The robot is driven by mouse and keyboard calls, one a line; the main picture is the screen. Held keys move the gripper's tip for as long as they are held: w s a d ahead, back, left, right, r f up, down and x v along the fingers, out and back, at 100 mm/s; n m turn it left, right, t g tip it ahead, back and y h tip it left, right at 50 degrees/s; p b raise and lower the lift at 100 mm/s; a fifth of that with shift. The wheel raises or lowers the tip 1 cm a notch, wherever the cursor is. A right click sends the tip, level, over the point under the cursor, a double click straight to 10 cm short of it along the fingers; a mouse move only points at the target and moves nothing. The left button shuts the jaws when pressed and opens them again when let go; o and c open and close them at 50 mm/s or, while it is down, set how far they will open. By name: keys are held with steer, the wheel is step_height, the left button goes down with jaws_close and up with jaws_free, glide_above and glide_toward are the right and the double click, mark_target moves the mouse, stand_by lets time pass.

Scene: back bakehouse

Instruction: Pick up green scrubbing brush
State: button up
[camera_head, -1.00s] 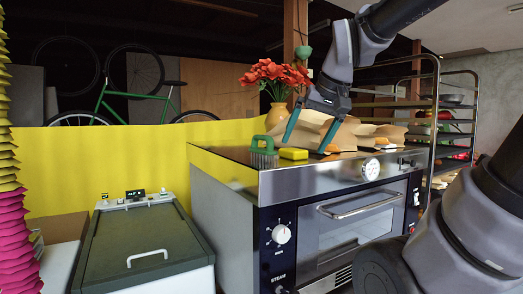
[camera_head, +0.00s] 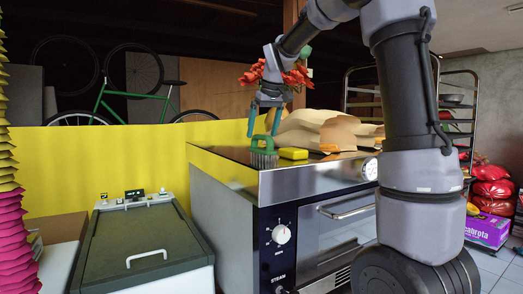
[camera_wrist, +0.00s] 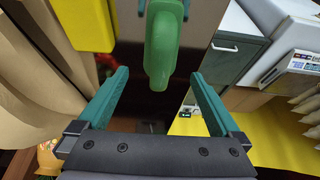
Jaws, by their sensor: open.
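The green scrubbing brush (camera_head: 263,152) stands on the steel oven top, near its left front edge, with its bristles down and its handle up. In the wrist view its green handle (camera_wrist: 163,45) shows at the top middle, ahead of the gap between my fingers. My gripper (camera_head: 263,122) is above the brush and points down, with its two teal fingers apart. The wrist view also shows my gripper (camera_wrist: 160,95) open, with nothing between the fingertips.
A yellow sponge (camera_head: 293,154) lies just right of the brush. A vase with red flowers is mostly hidden behind my arm. A lidded chest (camera_head: 145,245) stands left of the oven.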

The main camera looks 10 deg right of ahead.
mark_target(260, 149)
steer(key=shift+x, duration=2.95)
jaws_close()
step_height(260, 149, up, 10)
